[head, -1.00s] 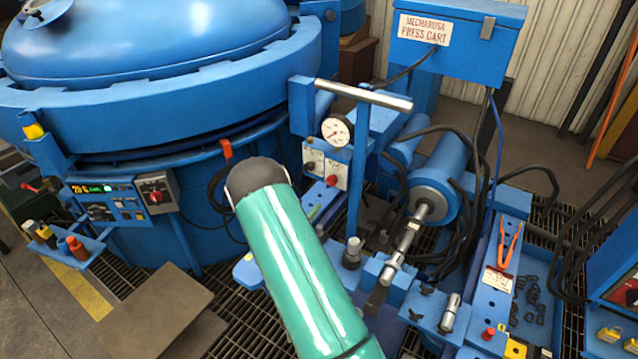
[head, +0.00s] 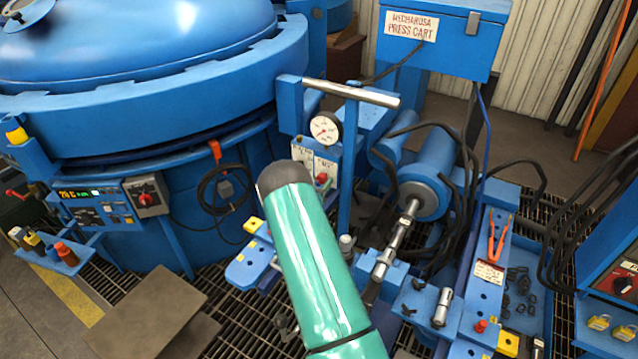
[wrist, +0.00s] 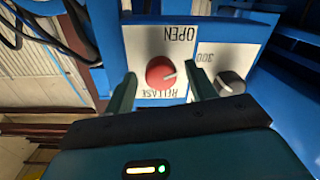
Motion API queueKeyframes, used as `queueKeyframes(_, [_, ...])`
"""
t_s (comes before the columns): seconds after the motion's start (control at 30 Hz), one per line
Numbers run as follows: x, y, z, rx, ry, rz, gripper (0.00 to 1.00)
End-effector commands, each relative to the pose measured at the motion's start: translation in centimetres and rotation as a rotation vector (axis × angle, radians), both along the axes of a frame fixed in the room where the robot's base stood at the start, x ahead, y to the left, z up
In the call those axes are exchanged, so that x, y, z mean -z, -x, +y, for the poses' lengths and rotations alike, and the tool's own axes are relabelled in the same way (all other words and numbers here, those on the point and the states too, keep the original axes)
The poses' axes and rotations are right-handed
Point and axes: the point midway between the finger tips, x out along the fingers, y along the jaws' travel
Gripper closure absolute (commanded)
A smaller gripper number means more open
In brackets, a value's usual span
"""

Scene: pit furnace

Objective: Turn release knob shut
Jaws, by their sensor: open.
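The release knob (wrist: 160,73) is round and red, on a white plate with upside-down lettering reading OPEN above it and RELEASE below. A pale mark shows on its right side in the wrist view. In the head view the red knob (head: 322,178) sits on the panel below the gauge, just right of my teal arm. My gripper (wrist: 160,73) is open, with one finger on each side of the knob and a visible gap on both sides. I cannot tell how deep the fingertips reach. My gripper is hidden behind my arm in the head view.
A grey knob (wrist: 230,83) marked 300 is close to the right finger. A pressure gauge (head: 325,128) and a T-handled post (head: 350,95) stand by the panel. The furnace (head: 150,100) is at left, the press cylinder (head: 425,180) and hoses at right.

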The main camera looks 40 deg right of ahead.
Motion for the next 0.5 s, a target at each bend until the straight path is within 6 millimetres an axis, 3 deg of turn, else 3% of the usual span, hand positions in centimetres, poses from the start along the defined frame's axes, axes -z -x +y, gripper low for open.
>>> queueKeyframes(0.27, [0.0, -0.17, -0.16, -0.001, 0.0, 0.0, 0.44])
queueKeyframes(0.5, [0.0, -0.15, -0.16, 0.0, 0.0, 0.0, 0.89])
